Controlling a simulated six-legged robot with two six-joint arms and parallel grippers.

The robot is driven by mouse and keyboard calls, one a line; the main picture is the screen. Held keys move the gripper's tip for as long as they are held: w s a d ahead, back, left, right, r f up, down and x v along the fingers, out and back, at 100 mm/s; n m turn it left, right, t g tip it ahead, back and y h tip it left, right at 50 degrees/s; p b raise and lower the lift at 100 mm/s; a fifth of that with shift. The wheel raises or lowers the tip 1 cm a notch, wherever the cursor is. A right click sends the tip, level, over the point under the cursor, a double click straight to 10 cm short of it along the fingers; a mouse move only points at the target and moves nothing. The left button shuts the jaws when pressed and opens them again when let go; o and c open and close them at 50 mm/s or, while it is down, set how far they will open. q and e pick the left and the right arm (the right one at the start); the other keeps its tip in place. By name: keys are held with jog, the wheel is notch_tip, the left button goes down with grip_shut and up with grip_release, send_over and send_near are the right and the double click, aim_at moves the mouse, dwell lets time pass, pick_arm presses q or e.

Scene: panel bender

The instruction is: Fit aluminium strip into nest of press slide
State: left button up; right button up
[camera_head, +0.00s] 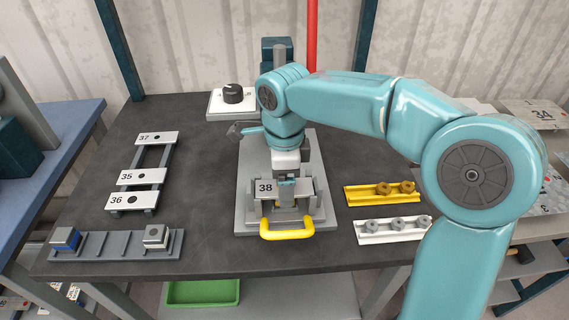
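A grey aluminium strip marked 38 (266,188) lies level over the press slide, near the front of the press base (248,160). My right arm comes in from the right and reaches down over the press. Its gripper (287,183) is at the middle of the strip and appears shut on it. The slide has a yellow handle (287,232) at its front. The nest is mostly hidden under the strip and gripper, so I cannot tell whether the strip is seated or just above it. My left gripper is not in view.
A rack (150,172) with strips marked 37, 35 and 36 stands at left. A slotted grey holder (103,245) with two blocks is in front of it. Yellow (360,197) and white (372,236) trays with rings lie right of the press. A knob box (216,105) stands behind.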

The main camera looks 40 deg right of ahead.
notch_tip(320, 180, up, 16)
jog(key=p, duration=0.3)
jog(key=shift+p, duration=0.35)
jog(key=shift+r, duration=0.1)
